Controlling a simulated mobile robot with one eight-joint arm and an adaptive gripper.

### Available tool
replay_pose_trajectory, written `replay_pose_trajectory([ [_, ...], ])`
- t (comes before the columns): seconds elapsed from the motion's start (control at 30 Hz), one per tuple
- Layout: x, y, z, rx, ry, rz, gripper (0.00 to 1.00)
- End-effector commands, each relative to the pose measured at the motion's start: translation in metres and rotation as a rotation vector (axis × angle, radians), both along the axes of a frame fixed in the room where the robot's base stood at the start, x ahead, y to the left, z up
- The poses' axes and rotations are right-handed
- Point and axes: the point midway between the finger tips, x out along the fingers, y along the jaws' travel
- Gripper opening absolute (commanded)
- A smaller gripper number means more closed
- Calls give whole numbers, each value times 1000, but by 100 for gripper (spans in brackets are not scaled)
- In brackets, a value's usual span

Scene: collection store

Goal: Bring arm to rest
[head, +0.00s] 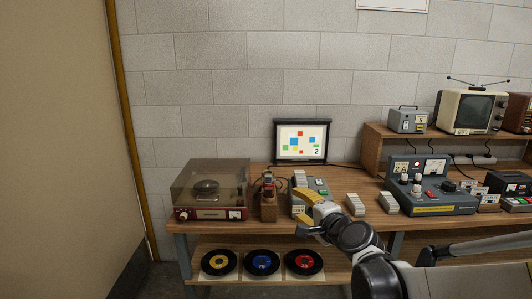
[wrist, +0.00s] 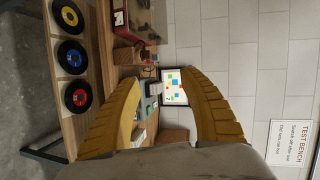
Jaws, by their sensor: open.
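My gripper (head: 304,209) has yellow fingers and is in front of the wooden bench, near a grey device with a stack of pale cards or cartridges (head: 301,180). In the wrist view my gripper (wrist: 160,88) shows its two yellow fingers spread wide, with nothing between them. The grey device (wrist: 150,95) shows between the fingers, further off. My arm reaches in from the lower right of the head view. Whether the fingers touch anything on the bench is not clear, but they look apart from it.
A record player (head: 208,190) with a tinted lid stands at the bench's left. A framed screen (head: 301,142) stands behind. A grey console (head: 431,190) and an old television (head: 471,110) are at right. Several records (head: 262,262) lie on the lower shelf (head: 210,247). The floor at left is clear.

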Motion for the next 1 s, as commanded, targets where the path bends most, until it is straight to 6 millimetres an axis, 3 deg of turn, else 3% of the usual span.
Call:
replay_pose_trajectory([
  [0.03, -25, 1, 3, -116, 12, 44, 51],
  [0.23, -124, -10, -12, -604, 90, 238, 51],
  [0.4, -211, -42, -42, -978, 191, 400, 51],
  [0.5, -253, -63, -59, -1145, 252, 479, 51],
  [0.6, -281, -79, -70, -1258, 299, 533, 51],
  [0.7, -296, -89, -76, -1318, 327, 563, 51],
  [1.0, -301, -93, -78, -1340, 338, 575, 51],
])
